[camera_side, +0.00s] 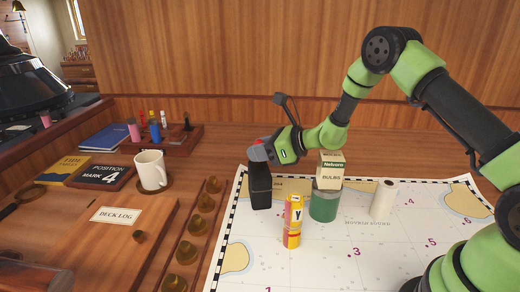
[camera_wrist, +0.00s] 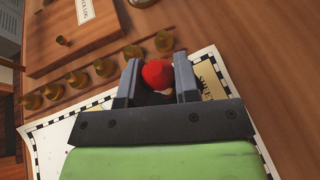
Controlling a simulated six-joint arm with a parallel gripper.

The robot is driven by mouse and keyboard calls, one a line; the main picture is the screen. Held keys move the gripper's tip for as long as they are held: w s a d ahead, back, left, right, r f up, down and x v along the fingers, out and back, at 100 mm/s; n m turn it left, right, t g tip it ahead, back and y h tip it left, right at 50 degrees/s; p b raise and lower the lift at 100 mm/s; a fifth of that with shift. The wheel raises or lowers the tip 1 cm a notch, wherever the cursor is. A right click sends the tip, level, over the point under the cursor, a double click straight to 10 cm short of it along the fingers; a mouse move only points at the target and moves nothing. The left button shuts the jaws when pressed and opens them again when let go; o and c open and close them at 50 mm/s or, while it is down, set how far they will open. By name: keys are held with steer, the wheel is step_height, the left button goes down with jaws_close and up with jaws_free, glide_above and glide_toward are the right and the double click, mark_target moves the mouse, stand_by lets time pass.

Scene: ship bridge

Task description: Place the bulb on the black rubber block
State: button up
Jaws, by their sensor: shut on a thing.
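My gripper (camera_side: 262,152) is shut on a red, rounded bulb (camera_wrist: 157,73), which shows between the two grey fingers in the wrist view. In the side view only a small red part of the bulb (camera_side: 259,141) shows at the fingers. The tall black block (camera_side: 261,187) stands upright on the chart, directly below my gripper. The fingers are close to its top; I cannot tell whether the bulb touches it. Something dark shows beside the bulb between the fingers in the wrist view.
A yellow and red carton (camera_side: 292,222), a green tin (camera_side: 324,206) with a bulb box (camera_side: 330,172) on it, and a white roll (camera_side: 384,196) stand to the right on the chart (camera_side: 330,262). Several brass knobs (camera_side: 195,223) line its left. A white mug (camera_side: 150,168) stands farther left.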

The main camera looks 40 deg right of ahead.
steer(key=shift+f, duration=0.1)
steer(key=o, duration=0.9)
